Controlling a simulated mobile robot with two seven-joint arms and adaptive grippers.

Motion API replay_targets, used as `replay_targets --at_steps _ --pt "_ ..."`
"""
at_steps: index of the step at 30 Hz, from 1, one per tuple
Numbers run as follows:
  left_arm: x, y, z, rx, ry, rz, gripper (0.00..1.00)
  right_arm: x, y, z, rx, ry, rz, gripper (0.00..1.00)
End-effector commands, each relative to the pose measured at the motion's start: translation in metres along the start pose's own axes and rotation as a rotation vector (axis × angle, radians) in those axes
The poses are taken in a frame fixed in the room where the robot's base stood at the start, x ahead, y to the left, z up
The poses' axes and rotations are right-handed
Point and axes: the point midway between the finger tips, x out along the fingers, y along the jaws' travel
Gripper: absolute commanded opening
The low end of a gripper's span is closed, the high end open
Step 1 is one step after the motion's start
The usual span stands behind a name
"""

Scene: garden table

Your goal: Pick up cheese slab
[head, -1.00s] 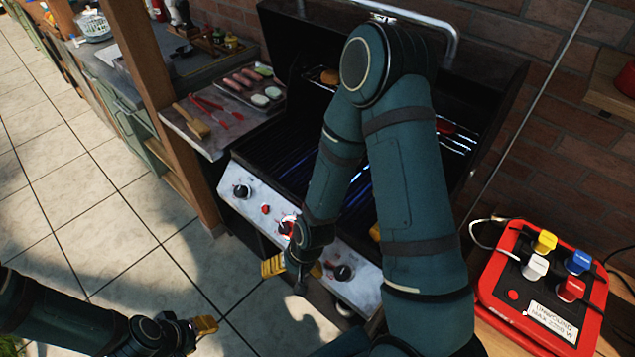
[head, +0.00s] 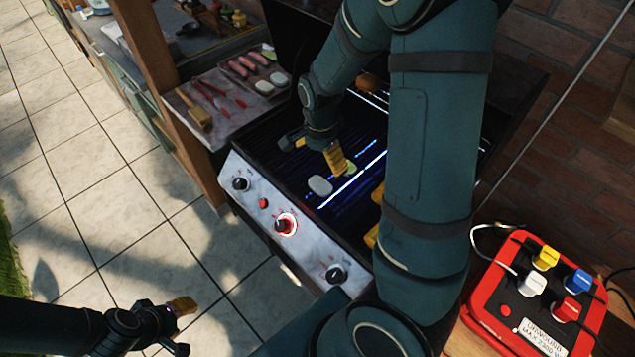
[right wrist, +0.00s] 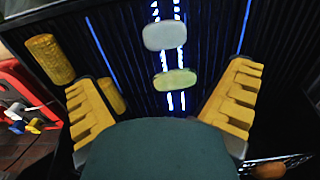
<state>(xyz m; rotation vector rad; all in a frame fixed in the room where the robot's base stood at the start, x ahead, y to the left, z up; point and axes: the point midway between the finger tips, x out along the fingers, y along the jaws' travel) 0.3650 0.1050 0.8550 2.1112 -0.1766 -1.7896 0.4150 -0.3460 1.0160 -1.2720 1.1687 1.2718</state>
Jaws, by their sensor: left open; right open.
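A whitish oval slab (head: 320,186), which looks like the cheese slab, lies on the dark grill grate (head: 285,172). It also shows in the right wrist view (right wrist: 165,35). Just beside it lies a greenish oval slice (head: 351,168), seen also in the right wrist view (right wrist: 176,79). My right gripper (head: 315,150) is open and empty above the grate. In the right wrist view its yellow fingers (right wrist: 163,108) are spread wide, with the greenish slice between them and the whitish slab further ahead. My left gripper (head: 181,328) is open and empty over the floor, away from the grill.
Yellow corn-like pieces (right wrist: 50,60) lie on the grate near my right gripper. A tray (head: 228,84) of sausages and pale slices, red tongs (head: 222,95) and a brush (head: 195,110) sit on the left shelf. A red power box (head: 500,310) stands at right.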

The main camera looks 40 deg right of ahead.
Motion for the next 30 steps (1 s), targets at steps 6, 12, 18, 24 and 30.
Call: replay_targets --at_steps 6,12,18,24,30 --pt "0.012 -0.004 0.002 0.000 -0.001 -0.002 0.47 0.046 0.001 0.000 -0.001 -0.001 0.005 1.00" --pt "0.015 -0.005 0.002 0.000 -0.001 -0.003 0.47 0.064 0.000 0.000 -0.003 -0.001 0.000 1.00" --pt "0.018 -0.006 0.002 0.000 0.000 -0.004 0.47 0.081 -0.002 -0.003 -0.002 -0.001 0.002 1.00" --pt "0.023 -0.007 0.003 0.001 -0.001 -0.005 0.47 0.109 -0.004 -0.005 -0.002 -0.002 0.003 1.00" --pt "0.024 -0.008 0.003 0.001 0.000 -0.005 0.47 0.118 -0.005 -0.005 -0.003 -0.001 -0.001 1.00"
